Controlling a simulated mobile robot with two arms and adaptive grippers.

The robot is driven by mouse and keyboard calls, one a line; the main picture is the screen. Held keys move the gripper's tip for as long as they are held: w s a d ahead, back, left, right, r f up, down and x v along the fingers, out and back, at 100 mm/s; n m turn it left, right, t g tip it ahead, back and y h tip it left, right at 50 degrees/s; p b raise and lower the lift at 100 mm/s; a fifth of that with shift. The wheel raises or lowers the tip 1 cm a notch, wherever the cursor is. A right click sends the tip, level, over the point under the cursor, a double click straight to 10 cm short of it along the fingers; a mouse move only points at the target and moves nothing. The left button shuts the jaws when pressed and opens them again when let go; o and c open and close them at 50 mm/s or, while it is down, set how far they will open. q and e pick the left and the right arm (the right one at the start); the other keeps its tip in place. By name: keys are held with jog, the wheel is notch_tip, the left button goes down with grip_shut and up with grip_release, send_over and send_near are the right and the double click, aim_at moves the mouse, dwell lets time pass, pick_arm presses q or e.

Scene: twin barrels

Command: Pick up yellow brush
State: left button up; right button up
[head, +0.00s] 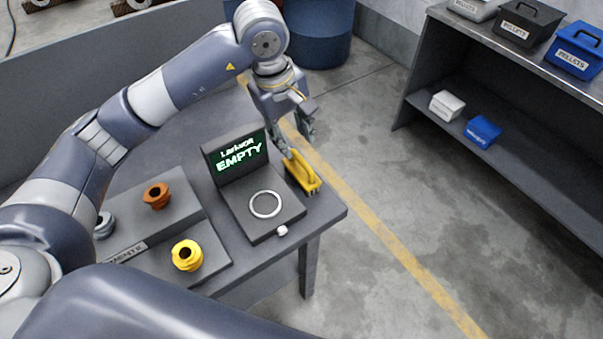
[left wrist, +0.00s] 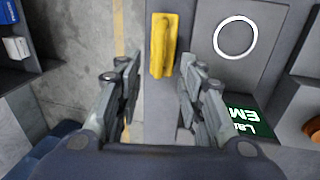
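The yellow brush (head: 303,173) lies on the right end of the dark table, beside the device with the "EMPTY" screen. It also shows in the left wrist view (left wrist: 163,45), at the top centre, lengthwise between the lines of the two fingers. My left gripper (head: 296,143) is just above and behind the brush in the head view. In the left wrist view its fingers (left wrist: 158,75) are spread wide, with nothing held between them. Whether a fingertip touches the brush I cannot tell. My right gripper is not in view.
The device (head: 240,192) with a ring plate stands left of the brush. A yellow fitting (head: 187,255) and an orange fitting (head: 156,195) sit on a stepped stand. A shelf unit (head: 480,125) with pellet bins is at the right. Clear floor lies between.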

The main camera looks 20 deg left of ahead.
aim_at(302, 161)
pick_arm(q)
jog(key=f, duration=0.3)
jog(key=shift+w+d+f, duration=0.1)
jog(key=shift+w+d, duration=0.1)
jog(key=shift+w, duration=0.05)
jog(key=shift+d+f+p, duration=0.2)
jog(key=shift+f+p, duration=0.35)
jog(key=shift+p, duration=0.1)
jog(key=f, duration=0.1)
jog(key=f+p, duration=0.1)
jog(key=f, duration=0.1)
jog(key=shift+w+d+f, duration=0.15)
jog(key=shift+w+d, duration=0.1)
jog(key=shift+d, duration=0.1)
jog(key=shift+w+f, duration=0.15)
jog(key=shift+f, duration=0.25)
jog(key=shift+c, duration=0.6)
grip_shut()
